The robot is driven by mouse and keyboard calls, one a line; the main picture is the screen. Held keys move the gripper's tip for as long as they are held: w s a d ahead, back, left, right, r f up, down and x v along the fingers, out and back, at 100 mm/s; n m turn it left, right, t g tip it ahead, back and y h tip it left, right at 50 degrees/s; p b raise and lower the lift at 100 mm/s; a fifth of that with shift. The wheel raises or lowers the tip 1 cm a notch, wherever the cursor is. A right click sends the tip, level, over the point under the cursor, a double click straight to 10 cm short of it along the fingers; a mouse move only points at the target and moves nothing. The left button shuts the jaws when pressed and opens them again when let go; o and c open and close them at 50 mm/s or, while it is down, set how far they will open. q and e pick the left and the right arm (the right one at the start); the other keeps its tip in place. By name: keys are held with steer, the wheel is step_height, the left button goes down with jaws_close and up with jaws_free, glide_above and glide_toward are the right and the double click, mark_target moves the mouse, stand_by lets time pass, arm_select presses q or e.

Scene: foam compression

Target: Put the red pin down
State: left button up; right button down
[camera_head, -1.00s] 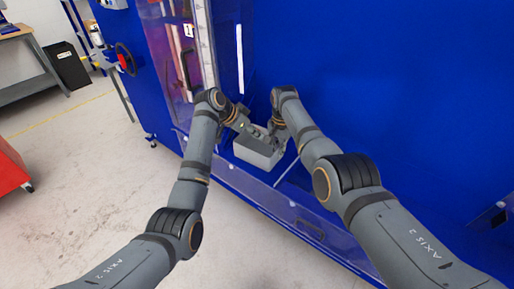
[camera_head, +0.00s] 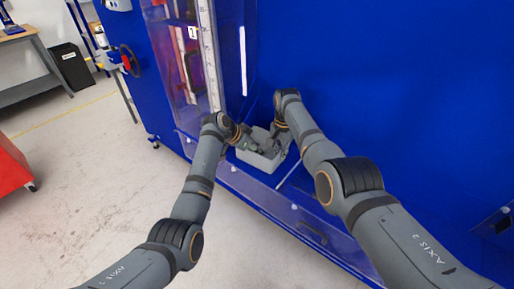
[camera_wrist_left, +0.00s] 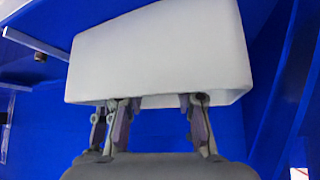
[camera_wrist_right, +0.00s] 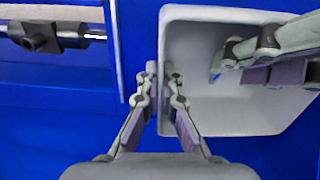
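I see no red pin in any view. A light grey bin (camera_head: 257,160) stands against the blue machine; it also shows in the left wrist view (camera_wrist_left: 160,50) and the right wrist view (camera_wrist_right: 235,118). My right gripper (camera_wrist_right: 160,82) is shut on one bin wall, one finger on each side. The visible bin floor is bare; part is hidden behind the left gripper.
A clear guard door with a scale strip (camera_head: 210,55) stands left of the bin. A blue panel (camera_head: 400,80) rises behind and to the right. A bar with a dark clamp (camera_wrist_right: 40,37) lies beside the bin.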

arm_select(q)
steer(key=shift+r, duration=0.15)
steer(key=v, duration=1.2)
arm_select(e)
steer(key=c, duration=1.4)
jaws_free()
steer(key=shift+c, duration=0.2)
step_height(320, 180, up, 12)
